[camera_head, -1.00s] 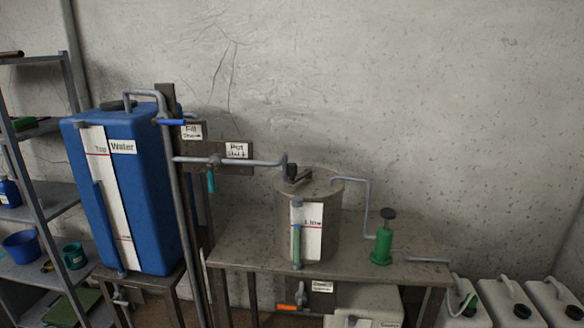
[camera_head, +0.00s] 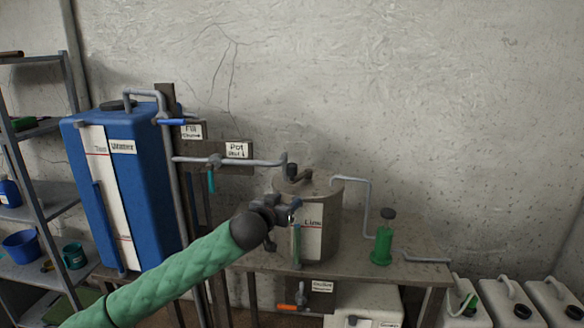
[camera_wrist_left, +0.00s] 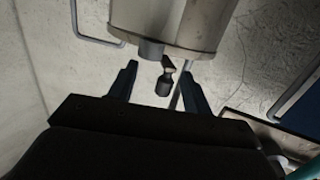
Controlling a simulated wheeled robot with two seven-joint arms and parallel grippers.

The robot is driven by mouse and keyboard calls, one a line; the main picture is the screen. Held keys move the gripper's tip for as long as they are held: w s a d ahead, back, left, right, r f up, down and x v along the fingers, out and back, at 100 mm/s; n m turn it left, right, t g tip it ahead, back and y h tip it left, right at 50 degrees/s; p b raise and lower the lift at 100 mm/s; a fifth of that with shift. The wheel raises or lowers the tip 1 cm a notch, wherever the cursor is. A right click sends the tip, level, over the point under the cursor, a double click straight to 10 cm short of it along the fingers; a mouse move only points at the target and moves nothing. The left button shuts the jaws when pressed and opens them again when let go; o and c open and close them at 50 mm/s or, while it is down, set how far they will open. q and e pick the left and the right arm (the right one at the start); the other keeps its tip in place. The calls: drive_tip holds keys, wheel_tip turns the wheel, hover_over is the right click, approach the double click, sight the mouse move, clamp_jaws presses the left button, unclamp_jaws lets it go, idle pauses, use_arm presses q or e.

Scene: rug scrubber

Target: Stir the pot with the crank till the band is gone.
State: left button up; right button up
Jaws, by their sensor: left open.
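The metal pot (camera_head: 328,232) stands on the table with its crank (camera_head: 300,178) on the lid. A white label and an upright sight tube (camera_head: 296,246) are on its front. My left gripper (camera_head: 288,213) is in front of the pot's upper left side, covering part of it. In the left wrist view the gripper (camera_wrist_left: 158,80) is open and empty. The crank (camera_wrist_left: 164,80) shows between its fingers in the picture, with the pot (camera_wrist_left: 170,22) beyond. I cannot tell any touch. The band is too small to make out. My right gripper is not in view.
The blue water tank (camera_head: 150,200) stands at the left, with pipes and valves between it and the pot. White canisters (camera_head: 510,300) stand at the lower right.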

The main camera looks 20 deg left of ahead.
use_arm(q)
drive_tip(key=t, duration=0.1)
approach(290, 167)
drive_tip(key=w+f, duration=0.1)
drive_tip(key=w, duration=0.3)
drive_tip(key=shift+r, duration=0.3)
drive_tip(key=w+p, duration=0.3)
drive_tip(key=w, duration=0.3)
drive_tip(key=shift+w+d, duration=0.1)
drive_tip(key=shift+w, duration=0.1)
drive_tip(key=shift+w+f+p, duration=0.1)
drive_tip(key=shift+w+p, duration=0.2)
drive_tip(key=shift+w, duration=0.3)
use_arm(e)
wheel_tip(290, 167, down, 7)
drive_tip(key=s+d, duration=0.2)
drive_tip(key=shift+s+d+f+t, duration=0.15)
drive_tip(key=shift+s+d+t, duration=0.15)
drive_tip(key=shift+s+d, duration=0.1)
use_arm(q)
clamp_jaws()
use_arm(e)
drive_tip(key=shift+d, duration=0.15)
